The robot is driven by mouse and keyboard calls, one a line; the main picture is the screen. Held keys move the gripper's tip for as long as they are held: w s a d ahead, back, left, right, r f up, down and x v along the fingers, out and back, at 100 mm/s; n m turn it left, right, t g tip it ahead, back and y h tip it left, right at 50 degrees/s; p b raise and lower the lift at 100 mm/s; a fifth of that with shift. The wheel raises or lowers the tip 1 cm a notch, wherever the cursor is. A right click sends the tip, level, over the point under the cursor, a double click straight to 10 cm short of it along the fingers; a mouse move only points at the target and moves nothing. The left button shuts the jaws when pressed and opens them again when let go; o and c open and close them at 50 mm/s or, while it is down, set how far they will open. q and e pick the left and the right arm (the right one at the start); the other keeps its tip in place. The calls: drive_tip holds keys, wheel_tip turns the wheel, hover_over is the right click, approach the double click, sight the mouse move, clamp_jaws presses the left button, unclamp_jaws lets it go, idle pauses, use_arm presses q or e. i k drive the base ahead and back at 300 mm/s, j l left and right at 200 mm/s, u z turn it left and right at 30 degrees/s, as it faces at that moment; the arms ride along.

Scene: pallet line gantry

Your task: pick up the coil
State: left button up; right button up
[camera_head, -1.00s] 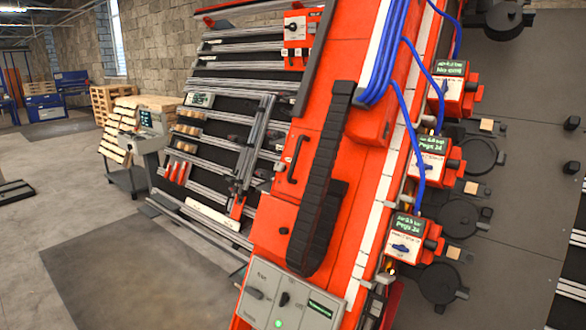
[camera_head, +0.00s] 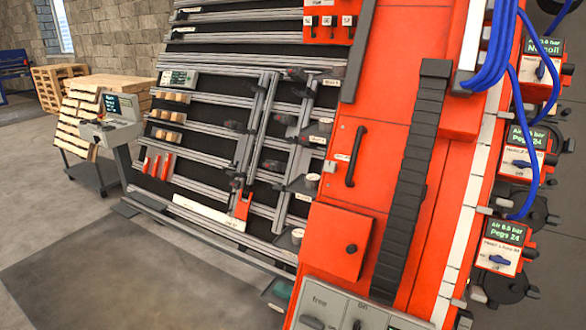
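I cannot pick out a loose coil for certain in the head view. Neither of my grippers is in view. A red unit (camera_head: 541,68) at the upper right edge has a green-lettered display that appears to read "No coil". Two similar red units, a middle one (camera_head: 521,155) and a lower one (camera_head: 500,248), show a "Pegs" reading. Dark round parts (camera_head: 507,287) sit behind these units, partly hidden; I cannot tell what they hold.
A large red gantry (camera_head: 385,140) with a black cable chain (camera_head: 412,175) fills the right half. A slatted rack (camera_head: 215,100) with metal rails stands behind it. A console (camera_head: 113,118) and wooden pallets (camera_head: 78,85) are at left. The left floor (camera_head: 60,225) is clear.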

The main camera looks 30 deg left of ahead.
sight(298, 233)
drive_tip(key=j+z, duration=0.25)
drive_tip(key=j, duration=2.25)
